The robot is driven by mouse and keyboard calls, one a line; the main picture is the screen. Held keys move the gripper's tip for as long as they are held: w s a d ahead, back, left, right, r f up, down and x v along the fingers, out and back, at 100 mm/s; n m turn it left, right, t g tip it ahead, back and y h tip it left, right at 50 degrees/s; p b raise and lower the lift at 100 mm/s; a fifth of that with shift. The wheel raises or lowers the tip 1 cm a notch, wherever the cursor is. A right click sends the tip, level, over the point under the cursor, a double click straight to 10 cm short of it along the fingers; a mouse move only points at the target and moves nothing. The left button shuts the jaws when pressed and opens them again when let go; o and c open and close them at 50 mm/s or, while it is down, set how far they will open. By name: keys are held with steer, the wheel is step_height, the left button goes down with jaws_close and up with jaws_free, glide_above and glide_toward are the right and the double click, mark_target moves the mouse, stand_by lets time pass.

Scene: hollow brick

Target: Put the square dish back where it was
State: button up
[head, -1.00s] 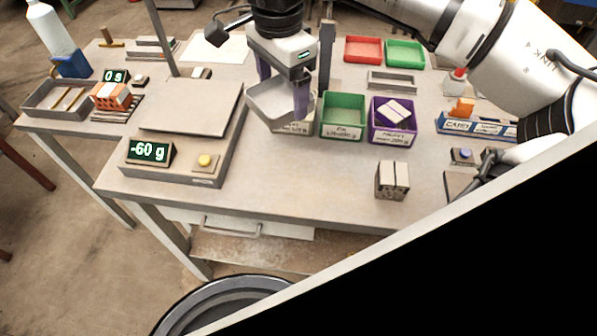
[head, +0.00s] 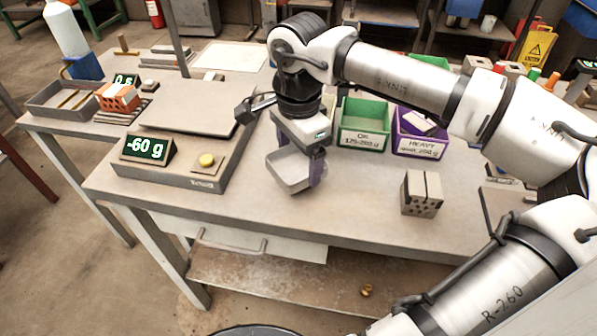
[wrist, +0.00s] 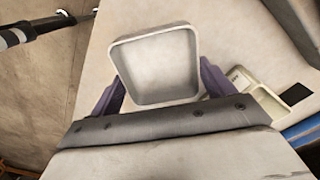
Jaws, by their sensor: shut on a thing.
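The square dish (head: 291,169) is a shallow pale grey dish with a raised rim. My gripper (head: 316,168) is shut on it and holds it tilted above the table, in front of the green bin and right of the scale. In the wrist view the dish (wrist: 156,62) sits between the two purple fingers and is empty. The scale (head: 180,108) has a bare flat plate, and its display (head: 148,148) reads -60 g. I cannot tell the exact height of the dish above the table.
A green bin (head: 363,139) and a purple bin (head: 419,148) stand behind the dish. The table front between scale and bricks is clear.

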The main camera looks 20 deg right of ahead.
mark_target(298, 169)
step_height(298, 169, down, 3)
steer(key=shift+f+b, duration=0.15)
steer(key=shift+b, duration=0.55)
steer(key=shift+f, duration=0.25)
steer(key=o, duration=0.9)
steer(key=shift+r, duration=0.1)
steer(key=shift+r, duration=0.2)
step_height(298, 169, up, 12)
steer(key=p, duration=0.8)
